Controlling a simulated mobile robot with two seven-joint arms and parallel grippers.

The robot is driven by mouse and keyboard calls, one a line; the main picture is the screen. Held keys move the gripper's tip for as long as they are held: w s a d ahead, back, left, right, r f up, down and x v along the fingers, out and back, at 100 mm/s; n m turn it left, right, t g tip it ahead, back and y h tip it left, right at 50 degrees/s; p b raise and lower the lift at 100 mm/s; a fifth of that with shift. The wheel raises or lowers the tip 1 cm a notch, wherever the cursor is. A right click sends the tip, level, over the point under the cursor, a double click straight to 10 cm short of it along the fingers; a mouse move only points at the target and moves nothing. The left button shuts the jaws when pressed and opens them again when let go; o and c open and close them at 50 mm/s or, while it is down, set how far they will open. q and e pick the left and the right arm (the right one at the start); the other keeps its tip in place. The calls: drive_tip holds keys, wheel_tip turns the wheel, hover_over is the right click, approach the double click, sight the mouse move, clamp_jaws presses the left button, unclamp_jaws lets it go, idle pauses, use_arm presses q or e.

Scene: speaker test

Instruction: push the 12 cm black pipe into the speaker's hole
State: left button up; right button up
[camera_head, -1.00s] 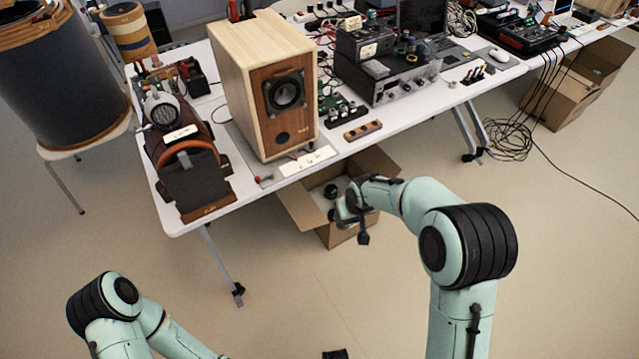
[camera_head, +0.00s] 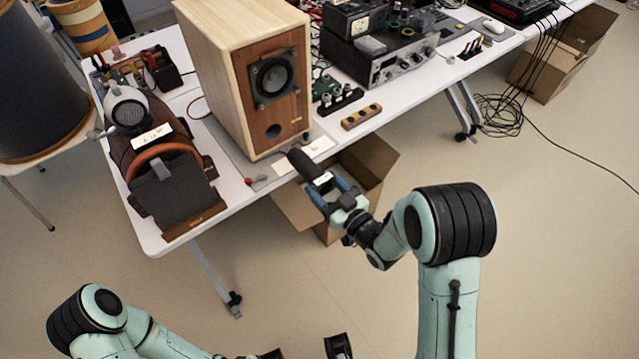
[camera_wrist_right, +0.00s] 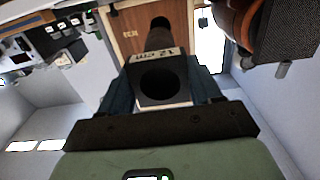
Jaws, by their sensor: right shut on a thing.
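The speaker (camera_head: 218,65) is a light wood box with a brown front and a round driver above a small dark hole (camera_head: 273,131). My right gripper (camera_head: 333,188) is shut on the black pipe (camera_head: 302,162), in front of and below the hole. The pipe's far end points up-left toward the speaker and looks apart from the hole. In the right wrist view, the pipe (camera_wrist_right: 160,38) has a "12 cm" label and a squared, open near end between the fingers. Part of my left gripper (camera_head: 338,346) shows at the bottom edge.
An open cardboard box (camera_head: 372,165) stands below the table edge, beneath my right gripper.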

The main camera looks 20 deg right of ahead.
sight(297, 157)
drive_tip(key=shift+w+a+r, duration=0.15)
drive_tip(key=shift+w, duration=0.35)
drive_tip(key=shift+p+x, duration=0.55)
drive_tip(key=shift+x, duration=1.85)
drive_tip(key=shift+w+a, duration=0.15)
drive_tip(key=shift+w, duration=0.15)
drive_tip(key=shift+b+x, duration=0.75)
drive_tip(key=shift+x, duration=0.45)
drive_tip(key=shift+w+b, duration=0.1)
drive_tip(key=shift+b, duration=0.85)
drive_tip(key=shift+b+x, duration=0.5)
drive_tip(key=shift+x, duration=1)
drive_tip(key=shift+f+b, duration=0.25)
drive_tip(key=shift+b, duration=0.1)
